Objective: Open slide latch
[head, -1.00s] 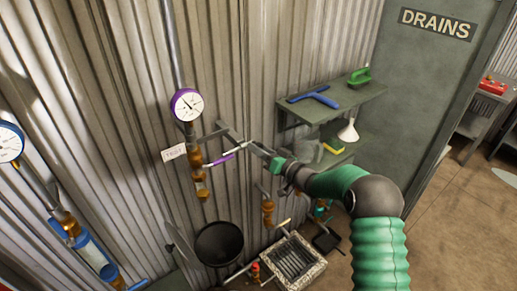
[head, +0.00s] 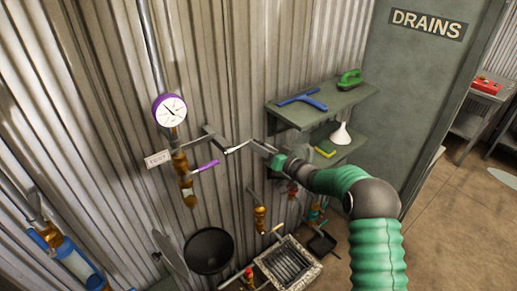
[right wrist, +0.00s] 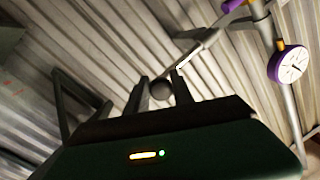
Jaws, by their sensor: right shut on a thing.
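My right gripper (head: 258,146) reaches in from the right, close to the corrugated wall. A pale metal rod (head: 237,147) lies at its fingertips, just right of a grey wall bracket (head: 213,138). In the right wrist view my right gripper (right wrist: 160,78) has a dark round knob (right wrist: 161,91) between its two fingers and is shut on it. A metal rod (right wrist: 200,48) runs up and right from there. I cannot clearly tell which part is the slide latch. My left gripper is not in view.
A purple-rimmed gauge (head: 170,110), a brass valve with a purple handle (head: 206,165) and a small tag (head: 158,159) are to the left. A shelf (head: 330,105) juts out to the right. A black round pan (head: 209,251) and a grated drain (head: 287,262) lie below.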

